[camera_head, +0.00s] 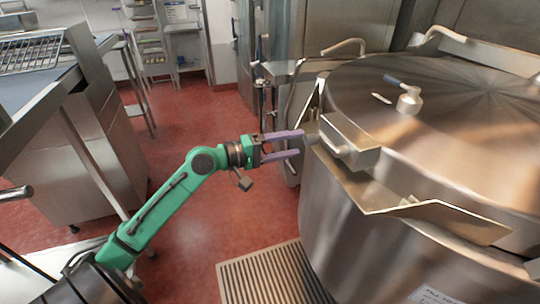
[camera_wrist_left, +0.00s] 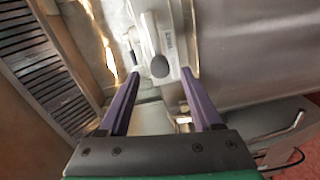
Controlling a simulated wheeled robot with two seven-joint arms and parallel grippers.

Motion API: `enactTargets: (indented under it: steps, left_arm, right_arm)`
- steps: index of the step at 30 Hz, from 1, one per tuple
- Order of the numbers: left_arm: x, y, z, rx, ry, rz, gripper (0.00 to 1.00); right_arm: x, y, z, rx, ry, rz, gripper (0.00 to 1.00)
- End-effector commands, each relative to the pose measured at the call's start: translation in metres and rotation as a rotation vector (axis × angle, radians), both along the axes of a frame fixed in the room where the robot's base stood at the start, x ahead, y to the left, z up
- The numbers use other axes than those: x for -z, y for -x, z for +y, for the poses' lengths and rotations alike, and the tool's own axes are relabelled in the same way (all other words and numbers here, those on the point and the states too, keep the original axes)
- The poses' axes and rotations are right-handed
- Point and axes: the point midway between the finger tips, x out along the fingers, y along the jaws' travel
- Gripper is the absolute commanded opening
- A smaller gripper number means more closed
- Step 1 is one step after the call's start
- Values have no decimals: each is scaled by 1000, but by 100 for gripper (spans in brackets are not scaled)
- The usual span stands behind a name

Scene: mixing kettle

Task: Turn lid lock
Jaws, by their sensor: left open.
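The kettle lid (camera_head: 450,100) lies flat on the large steel mixing kettle (camera_head: 370,240) at the right. The lid lock (camera_head: 352,140) is a steel block with a lever on the kettle's near-left rim. Its rounded end points toward my left gripper (camera_head: 300,144). My left gripper is open and empty, left of the lock, its purple fingertips close to the lever's end. In the left wrist view the lever's dark round end (camera_wrist_left: 158,66) appears between the fingertips of the gripper (camera_wrist_left: 160,74). I cannot tell whether they touch. My right gripper is not in view.
A steel pouring spout (camera_head: 440,212) juts out below the lock. A small knob with a blue handle (camera_head: 402,92) stands on the lid. A floor grate (camera_head: 270,275) lies beside the kettle. A steel counter (camera_head: 90,150) is at the left, with clear red floor between.

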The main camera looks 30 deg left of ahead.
Motion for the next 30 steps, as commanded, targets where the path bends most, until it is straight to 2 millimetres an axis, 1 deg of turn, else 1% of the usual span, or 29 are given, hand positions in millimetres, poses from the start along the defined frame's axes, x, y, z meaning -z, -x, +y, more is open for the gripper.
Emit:
enactTargets:
  steps: [1,6,9,11,26,28,29,30]
  left_arm:
    - [6,9,7,0,-2,1,66]
    - [3,36,28,0,2,3,66]
    - [0,45,35,2,-1,2,66]
    - [-1,48,37,2,-3,2,66]
    - [-1,48,38,-1,-3,2,66]
    - [7,44,46,-24,-5,10,66]
    - [15,40,53,-46,-8,18,66]
    - [30,34,66,-86,-16,32,66]
  right_arm:
    - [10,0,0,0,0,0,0]
    - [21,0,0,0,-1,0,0]
    - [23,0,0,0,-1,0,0]
    - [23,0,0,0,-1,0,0]
    - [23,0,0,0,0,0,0]
    - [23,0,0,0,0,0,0]
    - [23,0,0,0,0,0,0]
    - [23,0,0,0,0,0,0]
